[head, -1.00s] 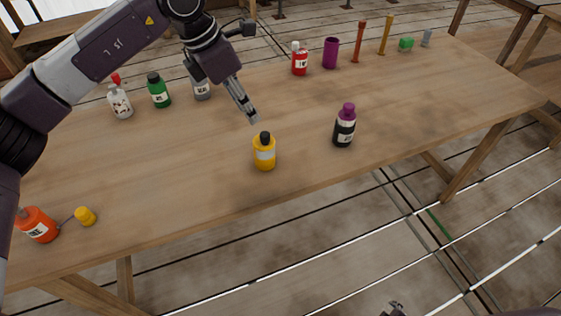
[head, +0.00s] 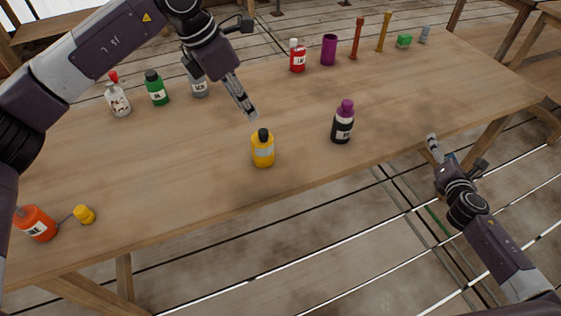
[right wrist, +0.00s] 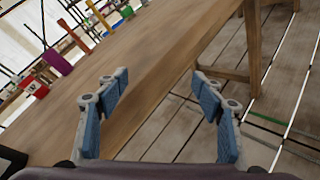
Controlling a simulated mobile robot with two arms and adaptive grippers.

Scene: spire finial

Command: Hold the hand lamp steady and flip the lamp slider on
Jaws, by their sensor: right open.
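I cannot surely tell a hand lamp or its slider among these things. A yellow bottle-like thing (head: 262,153) with a black top and grey band stands upright near the table's front edge. My left gripper (head: 252,117) is just behind and above it, fingertips pointing down, apparently apart from it. Its fingers show nearly edge-on, so their gap is unclear. My right gripper (head: 432,140) is at the table's front right edge, away from all objects. In the right wrist view it (right wrist: 158,77) is open and empty.
A dark bottle with a purple cap (head: 343,122) stands between the grippers. An orange bottle (head: 36,223) and a yellow knob (head: 84,214) are at the front left. Several bottles and a purple cup (head: 329,50) line the back.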

